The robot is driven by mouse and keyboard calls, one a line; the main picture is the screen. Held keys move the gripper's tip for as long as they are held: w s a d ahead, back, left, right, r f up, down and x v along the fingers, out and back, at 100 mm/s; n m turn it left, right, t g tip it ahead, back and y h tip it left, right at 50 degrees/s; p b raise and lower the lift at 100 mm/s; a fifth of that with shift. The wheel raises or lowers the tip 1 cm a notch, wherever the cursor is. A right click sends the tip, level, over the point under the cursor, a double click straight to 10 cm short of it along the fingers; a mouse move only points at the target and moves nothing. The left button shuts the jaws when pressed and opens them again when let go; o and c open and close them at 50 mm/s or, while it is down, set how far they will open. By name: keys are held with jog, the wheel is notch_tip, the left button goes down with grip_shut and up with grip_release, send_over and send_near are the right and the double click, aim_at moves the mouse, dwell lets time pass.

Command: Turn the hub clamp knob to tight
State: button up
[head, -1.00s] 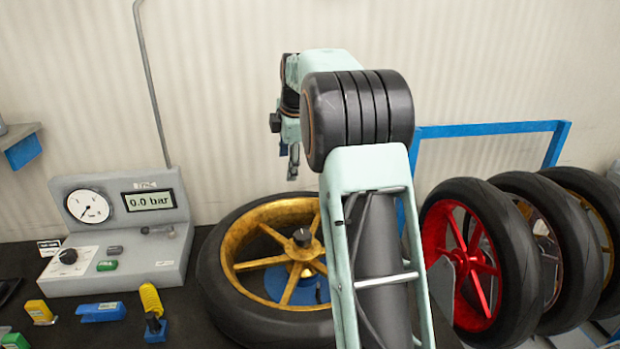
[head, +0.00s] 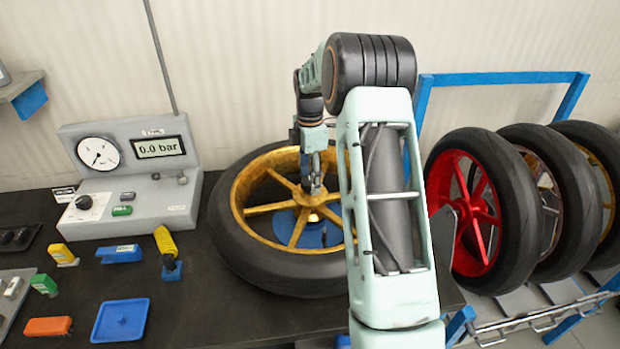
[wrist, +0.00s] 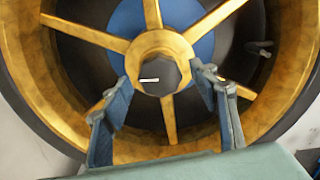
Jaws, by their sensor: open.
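The hub clamp knob (wrist: 158,75) is a dark, many-sided knob with a white pointer mark, at the centre of the gold-spoked wheel (head: 243,185). In the wrist view the mark lies roughly level. My gripper (wrist: 160,85) is open, with one finger on each side of the knob in the picture. I cannot tell whether the fingers touch it. In the head view my gripper (head: 312,185) points down over the hub and hides most of the knob. The wheel lies flat on the bench, with a blue disc (head: 318,234) under its hub.
A grey gauge station (head: 135,222) reading 0.0 bar stands at the left. A rack at the right holds upright wheels, the nearest red-rimmed (head: 480,205). A valve stem (wrist: 260,47) sticks out near the rim.

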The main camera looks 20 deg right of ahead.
jog(key=shift+f, duration=0.45)
jog(key=shift+c, duration=0.3)
jog(key=c, duration=1.1)
